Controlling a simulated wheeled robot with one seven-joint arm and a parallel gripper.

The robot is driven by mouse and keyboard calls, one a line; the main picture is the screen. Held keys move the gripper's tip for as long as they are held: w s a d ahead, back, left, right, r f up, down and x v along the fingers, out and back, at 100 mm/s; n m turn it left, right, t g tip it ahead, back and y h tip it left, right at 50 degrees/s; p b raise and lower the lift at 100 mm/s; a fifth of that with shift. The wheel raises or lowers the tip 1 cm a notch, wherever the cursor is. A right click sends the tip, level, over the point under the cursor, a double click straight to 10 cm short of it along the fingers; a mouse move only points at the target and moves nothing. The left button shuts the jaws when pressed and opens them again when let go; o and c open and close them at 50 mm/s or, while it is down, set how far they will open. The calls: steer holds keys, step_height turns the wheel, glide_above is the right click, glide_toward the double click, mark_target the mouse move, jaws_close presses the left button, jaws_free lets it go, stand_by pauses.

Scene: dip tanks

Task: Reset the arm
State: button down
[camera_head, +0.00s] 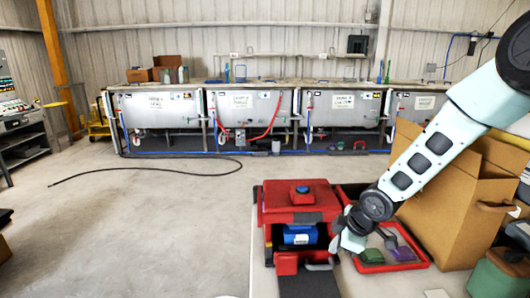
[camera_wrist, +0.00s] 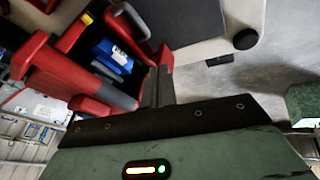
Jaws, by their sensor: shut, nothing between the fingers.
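My gripper (camera_head: 337,245) hangs at the end of my pale arm, pointing down beside the right side of a red case, over the tabletop. In the wrist view its fingers (camera_wrist: 157,86) are together with nothing between them. The red case (camera_head: 299,196) has an open front, and a blue item (camera_head: 300,235) with a white label sits inside. The case (camera_wrist: 52,68) and the blue item (camera_wrist: 112,55) also show in the wrist view, just left of the fingers. I cannot tell whether the gripper touches the case.
A red tray (camera_head: 421,266) with a green item (camera_head: 371,256) and a purple item (camera_head: 403,254) lies right of my gripper. A tall brown box (camera_head: 437,215) stands close to my arm, with a green container (camera_head: 500,272) beside it. Tanks (camera_head: 243,107) line the back; the left floor is mostly clear.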

steer(key=s+a+r+m+g+h, duration=0.1)
steer(key=s+r, duration=0.3)
steer(key=s, duration=0.7)
steer(key=s+a+r+m+g, duration=0.1)
steer(key=s+r, duration=0.4)
steer(key=s, duration=0.5)
steer(key=s+a+r+m+g+h, duration=0.1)
steer(key=s+a+r+m+g, duration=0.1)
steer(key=s, duration=0.9)
step_height(320, 180, up, 2)
steer(key=a+m, duration=0.1)
steer(key=m, duration=0.2)
steer(key=shift+s+a+r+h, duration=0.25)
steer(key=shift+s+a+h, duration=0.05)
steer(key=shift+s+a, duration=0.05)
